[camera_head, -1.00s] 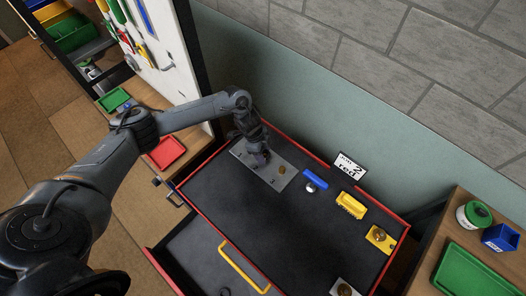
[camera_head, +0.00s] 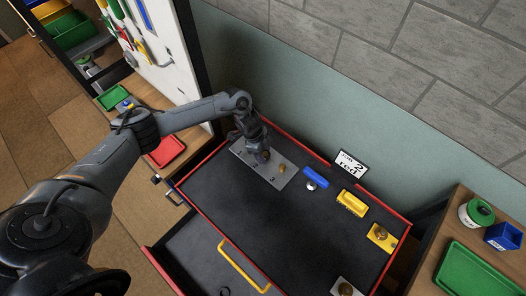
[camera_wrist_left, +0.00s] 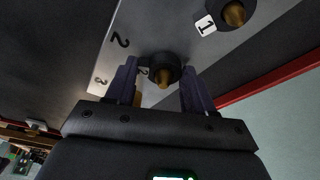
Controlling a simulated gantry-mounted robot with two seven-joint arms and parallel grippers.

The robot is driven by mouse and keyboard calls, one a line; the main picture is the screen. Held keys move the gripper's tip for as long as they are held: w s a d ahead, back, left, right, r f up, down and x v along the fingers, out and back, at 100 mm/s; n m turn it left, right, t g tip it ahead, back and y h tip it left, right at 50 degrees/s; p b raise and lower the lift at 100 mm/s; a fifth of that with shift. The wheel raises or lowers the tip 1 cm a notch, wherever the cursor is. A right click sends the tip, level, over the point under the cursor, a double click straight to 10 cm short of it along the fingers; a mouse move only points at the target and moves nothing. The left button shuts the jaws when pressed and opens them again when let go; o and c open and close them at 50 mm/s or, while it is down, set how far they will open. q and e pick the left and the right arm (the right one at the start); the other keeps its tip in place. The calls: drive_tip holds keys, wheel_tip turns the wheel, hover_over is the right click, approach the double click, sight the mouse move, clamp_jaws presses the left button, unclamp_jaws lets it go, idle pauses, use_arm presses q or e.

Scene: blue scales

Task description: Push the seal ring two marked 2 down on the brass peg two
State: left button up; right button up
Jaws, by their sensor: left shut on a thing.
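In the left wrist view, the dark seal ring two (camera_wrist_left: 176,69), with a white tag marked 2 (camera_wrist_left: 144,72) beside it, sits around the brass peg two (camera_wrist_left: 164,82). The peg's tip shows through it. The fingers of my left gripper (camera_wrist_left: 160,93) stand on both sides of the ring, shut on it. How far down the ring sits cannot be told. The grey plate (camera_wrist_left: 117,62) carries printed numbers 2 and 3. In the head view, my left gripper (camera_head: 258,156) is over the plate (camera_head: 280,183). My right gripper is not in view.
Another brass peg (camera_wrist_left: 234,14) with a dark ring and a tag marked 1 stands close by. Right of the plate are a blue block (camera_head: 317,176), a yellow tray (camera_head: 351,203) and a yellow block (camera_head: 382,238). The dark bench middle is clear; a red rim borders it.

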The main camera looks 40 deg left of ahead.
use_arm(q)
drive_tip(key=o, duration=1.1)
